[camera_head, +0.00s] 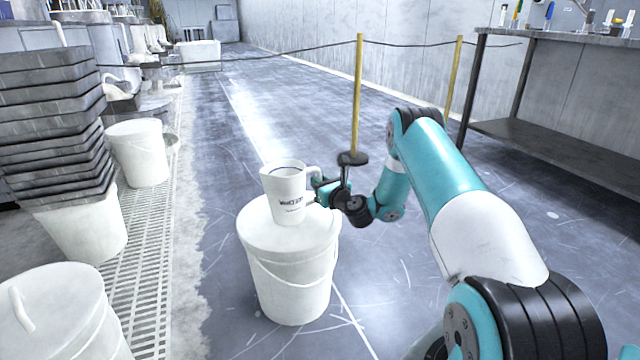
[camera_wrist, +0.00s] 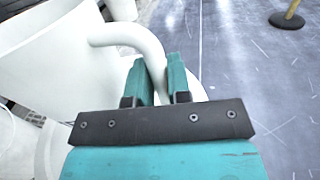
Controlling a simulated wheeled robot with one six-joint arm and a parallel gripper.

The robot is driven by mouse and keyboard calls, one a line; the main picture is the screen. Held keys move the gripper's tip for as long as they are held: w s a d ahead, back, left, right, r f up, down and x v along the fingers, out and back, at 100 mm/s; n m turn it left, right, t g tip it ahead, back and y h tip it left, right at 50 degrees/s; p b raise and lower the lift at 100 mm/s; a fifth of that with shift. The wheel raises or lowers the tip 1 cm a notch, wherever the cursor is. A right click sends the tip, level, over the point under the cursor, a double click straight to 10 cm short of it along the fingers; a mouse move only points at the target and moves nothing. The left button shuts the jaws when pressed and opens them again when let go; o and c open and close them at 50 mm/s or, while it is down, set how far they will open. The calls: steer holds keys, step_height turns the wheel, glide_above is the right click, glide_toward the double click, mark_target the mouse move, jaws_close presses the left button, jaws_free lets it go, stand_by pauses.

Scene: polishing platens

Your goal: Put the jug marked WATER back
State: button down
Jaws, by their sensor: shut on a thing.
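The white jug marked WATER (camera_head: 287,196) is upright at the lid of a white lidded bucket (camera_head: 290,270) in the head view. I cannot tell whether it rests on the lid or is just above it. Its handle is on the right side. My gripper (camera_head: 322,188) is at the handle, to the right of the jug. In the wrist view, my gripper (camera_wrist: 160,82) has its two teal fingers shut on the jug's curved handle (camera_wrist: 125,36). The jug's body (camera_wrist: 50,55) fills the left of that view.
A rope barrier with yellow posts (camera_head: 358,100) runs behind. A bench (camera_head: 560,40) with small items stands at right. Stacked grey trays (camera_head: 52,125) and more white buckets (camera_head: 138,152) line the left, beside a floor grate (camera_head: 140,255). The floor between is mostly clear.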

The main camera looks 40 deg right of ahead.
steer(key=c, duration=1.1)
jaws_free()
